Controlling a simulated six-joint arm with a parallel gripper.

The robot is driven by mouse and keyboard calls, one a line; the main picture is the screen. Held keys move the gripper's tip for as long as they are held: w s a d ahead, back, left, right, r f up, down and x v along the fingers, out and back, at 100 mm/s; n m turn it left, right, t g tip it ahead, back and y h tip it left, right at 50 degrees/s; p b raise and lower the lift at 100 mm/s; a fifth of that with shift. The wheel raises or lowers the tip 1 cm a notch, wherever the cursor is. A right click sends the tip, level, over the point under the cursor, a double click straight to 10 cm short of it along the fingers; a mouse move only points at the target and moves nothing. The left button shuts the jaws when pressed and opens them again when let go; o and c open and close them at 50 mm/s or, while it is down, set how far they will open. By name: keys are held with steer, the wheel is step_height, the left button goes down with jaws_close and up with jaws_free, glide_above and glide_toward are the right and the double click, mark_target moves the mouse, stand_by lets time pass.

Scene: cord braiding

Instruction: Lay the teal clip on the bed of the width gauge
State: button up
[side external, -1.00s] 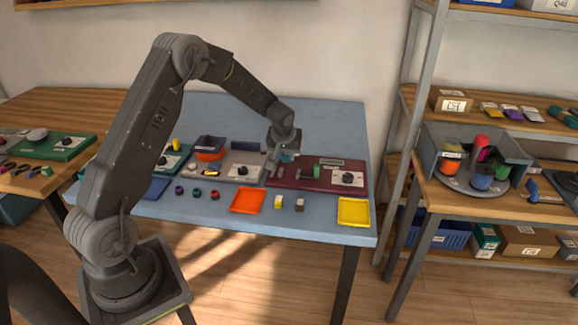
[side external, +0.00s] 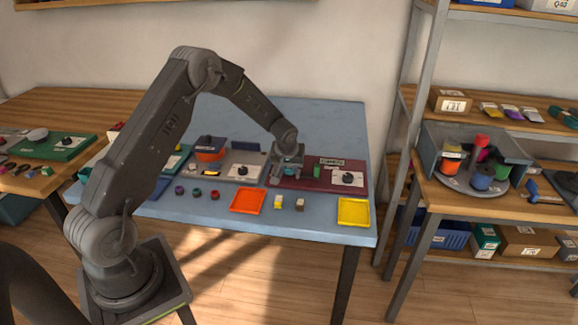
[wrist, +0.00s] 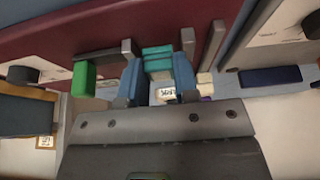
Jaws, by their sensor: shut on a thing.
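The teal clip (wrist: 158,62) is between the two blue-grey fingers of my gripper (wrist: 158,84) in the wrist view, and the fingers are shut on it. The width gauge is a maroon board (side external: 322,186) at the right of the blue table, with grey upright bars, a green block (side external: 317,171) and a black knob (side external: 348,178). My gripper (side external: 287,172) is low over the gauge's left part in the side view. In the wrist view the clip appears between two grey bars (wrist: 127,46). Whether it touches the bed cannot be told.
A grey station (side external: 241,172) with a black knob stands just left of the gauge. An orange tray (side external: 247,200), a yellow tray (side external: 353,211) and small yellow and brown blocks lie along the front. Small coloured spools lie at the front left.

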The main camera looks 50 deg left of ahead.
steer(key=shift+s+f, duration=0.1)
steer(key=shift+f, duration=0.45)
steer(key=o, duration=1)
steer(key=shift+c, duration=0.2)
steer(key=shift+a+r, duration=0.1)
steer(key=shift+r, duration=0.25)
steer(key=s+d+r+m, duration=0.1)
steer(key=s+d+r, duration=0.2)
steer(key=r, duration=0.4)
steer(key=s+d+r, duration=0.3)
steer(key=d+r, duration=0.1)
steer(key=r, duration=0.3)
steer(key=s+d+r+m, duration=0.1)
steer(key=s+d+r, duration=0.2)
steer(key=r, duration=0.4)
steer(key=s+d+r+m+t+h, duration=0.1)
steer(key=s+d+r+m, duration=0.1)
steer(key=s+d, duration=0.5)
steer(key=s+d+r+m+t+h, duration=0.1)
steer(key=s+d+m, duration=0.4)
steer(key=s, duration=0.9)
step_height(320, 180, up, 3)
steer(key=shift+s+d+f+h, duration=0.25)
steer(key=shift+d+h, duration=0.35)
steer(key=shift+d, duration=0.35)
